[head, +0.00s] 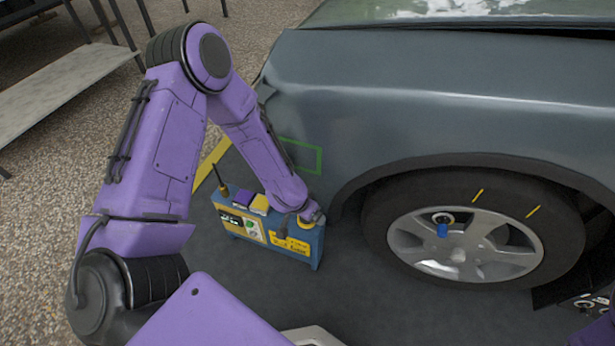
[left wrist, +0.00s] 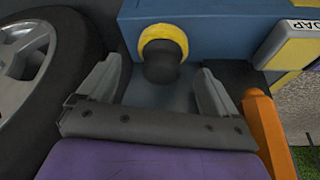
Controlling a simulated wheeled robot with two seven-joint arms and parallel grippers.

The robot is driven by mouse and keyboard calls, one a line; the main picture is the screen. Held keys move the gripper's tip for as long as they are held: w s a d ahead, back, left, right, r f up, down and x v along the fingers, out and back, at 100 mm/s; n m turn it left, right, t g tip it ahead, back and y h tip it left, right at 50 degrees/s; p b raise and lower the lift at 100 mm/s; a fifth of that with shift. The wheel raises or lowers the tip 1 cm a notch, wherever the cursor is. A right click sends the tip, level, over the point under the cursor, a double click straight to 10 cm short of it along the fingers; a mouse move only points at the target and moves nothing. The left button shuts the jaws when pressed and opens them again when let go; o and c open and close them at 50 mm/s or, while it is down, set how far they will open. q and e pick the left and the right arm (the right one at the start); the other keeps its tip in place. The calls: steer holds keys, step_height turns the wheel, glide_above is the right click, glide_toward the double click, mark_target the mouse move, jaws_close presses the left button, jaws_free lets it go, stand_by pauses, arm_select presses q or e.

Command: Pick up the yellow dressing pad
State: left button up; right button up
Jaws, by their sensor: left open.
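The yellow dressing pad appears to be the round yellow piece with a black knob (left wrist: 163,34) in the left wrist view. It sits at the end of a blue caddy (head: 268,236); its yellow edge (head: 306,223) shows in the head view, partly covered by my wrist. My left gripper (left wrist: 159,69) is open, with one finger on each side of the black knob. The fingers look apart from it. In the head view the fingers are mostly hidden by my arm. My right gripper is not in view.
The caddy carries a purple block (head: 243,197), a yellow-topped block (head: 260,204) and a dark upright rod (head: 217,174). An orange post (left wrist: 270,130) stands close to my right-hand finger in the wrist view. The car's wheel (head: 470,235) and grey body (head: 420,90) are close by.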

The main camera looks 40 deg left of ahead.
arm_select(q)
steer(key=shift+w+f, duration=0.25)
steer(key=shift+f, duration=0.4)
steer(key=shift+r, duration=0.1)
steer(key=shift+c, duration=0.6)
steer(key=c, duration=1)
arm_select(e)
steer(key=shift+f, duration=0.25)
